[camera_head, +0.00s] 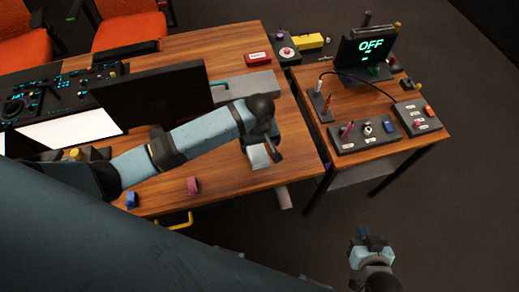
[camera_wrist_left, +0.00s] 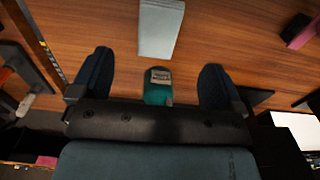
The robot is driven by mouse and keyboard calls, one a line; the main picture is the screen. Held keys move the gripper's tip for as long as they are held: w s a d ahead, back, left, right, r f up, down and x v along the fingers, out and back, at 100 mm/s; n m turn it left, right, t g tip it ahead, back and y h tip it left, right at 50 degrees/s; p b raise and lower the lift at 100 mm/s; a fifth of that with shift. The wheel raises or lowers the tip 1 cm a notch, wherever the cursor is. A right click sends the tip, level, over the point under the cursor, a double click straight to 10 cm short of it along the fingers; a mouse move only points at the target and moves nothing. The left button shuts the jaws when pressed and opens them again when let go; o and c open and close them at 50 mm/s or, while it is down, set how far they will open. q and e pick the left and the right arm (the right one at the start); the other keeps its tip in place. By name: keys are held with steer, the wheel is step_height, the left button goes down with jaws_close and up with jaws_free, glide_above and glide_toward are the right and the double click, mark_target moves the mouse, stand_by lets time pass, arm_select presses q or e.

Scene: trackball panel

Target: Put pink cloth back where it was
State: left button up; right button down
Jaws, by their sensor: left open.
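A small pink piece (camera_head: 193,185), which looks like the pink cloth, lies near the table's front edge in the head view. A pink thing also shows at the upper right of the left wrist view (camera_wrist_left: 302,33); I cannot tell for sure that it is the same one. My left gripper (camera_head: 268,155) is over the right part of the table, to the right of the pink piece and apart from it. In the left wrist view its fingers (camera_wrist_left: 158,75) are spread wide, with nothing held. My right gripper (camera_head: 371,240) is low at the front, off the table, its fingers unclear.
A monitor (camera_head: 155,95) stands on the left of the wooden table. A blue item (camera_head: 131,200) lies near the front edge. A teal labelled item (camera_wrist_left: 158,88) shows between the left fingers. A side table at right holds a control panel (camera_head: 378,133) and an "OFF" display (camera_head: 368,47).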

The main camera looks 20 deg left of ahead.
arm_select(q)
steer(key=s+d+f+m+t+h, duration=0.3)
steer(key=s+m+t+h, duration=0.15)
steer(key=s, duration=0.25)
steer(key=s+a+r+m+t+y, duration=0.1)
steer(key=s+a+m+t, duration=0.4)
steer(key=s, duration=0.4)
steer(key=a+t, duration=0.1)
steer(key=a, duration=0.1)
steer(key=shift+s+a, duration=0.15)
steer(key=shift+a, duration=0.15)
steer(key=shift+r+m+t, duration=0.1)
steer(key=shift+m+t, duration=0.15)
